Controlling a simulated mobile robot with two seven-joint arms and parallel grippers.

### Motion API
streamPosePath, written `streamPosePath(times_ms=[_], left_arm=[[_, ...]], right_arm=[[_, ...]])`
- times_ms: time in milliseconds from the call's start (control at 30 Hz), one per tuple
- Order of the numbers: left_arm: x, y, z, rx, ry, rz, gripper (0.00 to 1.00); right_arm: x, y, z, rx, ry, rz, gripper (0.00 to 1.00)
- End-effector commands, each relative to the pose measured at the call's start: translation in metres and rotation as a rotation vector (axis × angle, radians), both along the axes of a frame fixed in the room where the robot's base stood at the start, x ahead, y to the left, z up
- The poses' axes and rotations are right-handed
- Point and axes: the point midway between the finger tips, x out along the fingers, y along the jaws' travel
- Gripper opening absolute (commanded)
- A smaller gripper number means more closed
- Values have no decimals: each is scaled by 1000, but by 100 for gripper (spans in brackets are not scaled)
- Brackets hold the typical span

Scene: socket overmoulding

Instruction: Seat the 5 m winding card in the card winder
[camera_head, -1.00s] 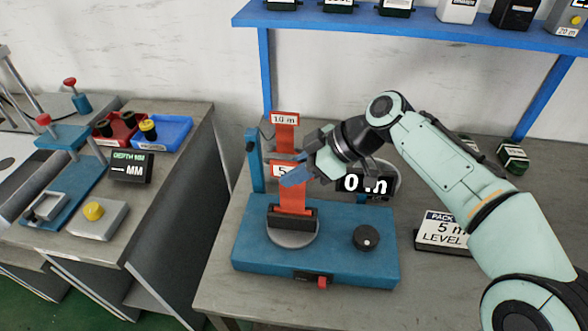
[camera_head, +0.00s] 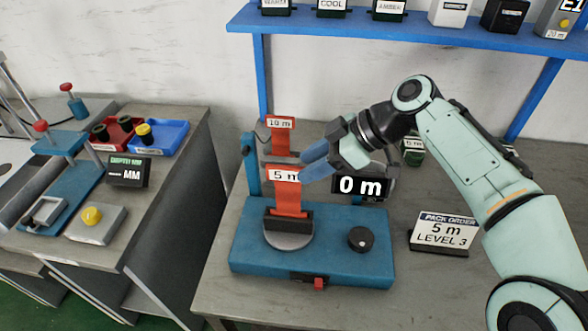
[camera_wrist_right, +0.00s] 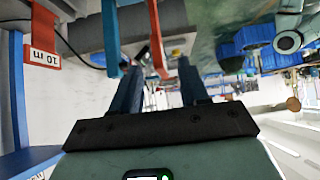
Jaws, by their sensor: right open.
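The orange 5 m card (camera_head: 288,192) stands upright in the black holder (camera_head: 288,221) on the round grey disc of the blue card winder (camera_head: 335,240). Its lower end is hidden in the holder, so I cannot tell how deep it sits. My right gripper (camera_head: 304,166) is open, with its blue fingertips just right of the card's label. In the right wrist view, an orange strip (camera_wrist_right: 155,40), likely this card edge-on, shows beyond the open fingers (camera_wrist_right: 158,75), with no visible grip on it. My left gripper is not in view.
An orange 10 m card (camera_head: 280,136) stands behind the 5 m card. A display reading 0 m (camera_head: 360,187) is close behind the winder. The pack order sign (camera_head: 444,232) stands right of the winder. A blue shelf (camera_head: 410,32) crosses the back.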

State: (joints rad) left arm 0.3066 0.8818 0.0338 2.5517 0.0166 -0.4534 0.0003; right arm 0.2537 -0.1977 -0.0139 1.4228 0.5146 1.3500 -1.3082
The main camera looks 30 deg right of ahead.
Motion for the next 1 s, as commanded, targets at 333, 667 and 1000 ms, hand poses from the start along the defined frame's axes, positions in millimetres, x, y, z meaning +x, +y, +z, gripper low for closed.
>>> streamPosePath(times_ms=[333, 667, 1000], left_arm=[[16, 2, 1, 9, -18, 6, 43], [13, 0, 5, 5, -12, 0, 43], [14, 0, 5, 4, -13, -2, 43]], right_arm=[[-30, -36, 45, -1, -2, 1, 44], [-36, -42, 52, 0, 0, 1, 44], [-35, -42, 52, 0, -1, 1, 44]])
